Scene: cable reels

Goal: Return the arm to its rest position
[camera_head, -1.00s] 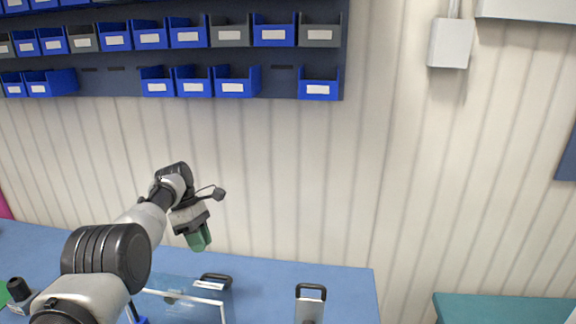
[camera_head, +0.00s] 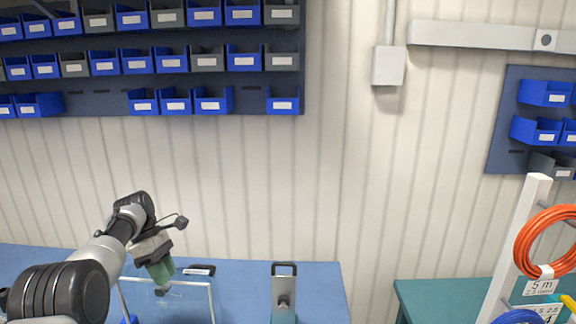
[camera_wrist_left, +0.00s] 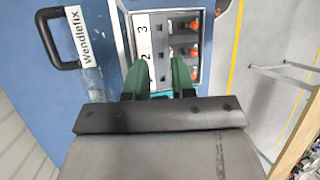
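My left arm comes in from the lower left in the head view. Its left gripper (camera_head: 162,273) points down over the blue table (camera_head: 240,300), by a clear framed case (camera_head: 208,300). In the left wrist view the two green fingers (camera_wrist_left: 158,78) are apart, and I see nothing held between them. Beyond them is a panel with numbers 2 and 3 and several orange-tipped pieces (camera_wrist_left: 192,52). Left of it is a case labelled Wendlefix (camera_wrist_left: 85,60) with a black handle. My right gripper is not in view.
A metal piece with a black handle (camera_head: 284,292) stands on the blue table. To the right are a teal table (camera_head: 440,292) and a white stand (camera_head: 515,245) with an orange cable coil (camera_head: 535,240). Blue and grey bins (camera_head: 200,60) hang on the wall.

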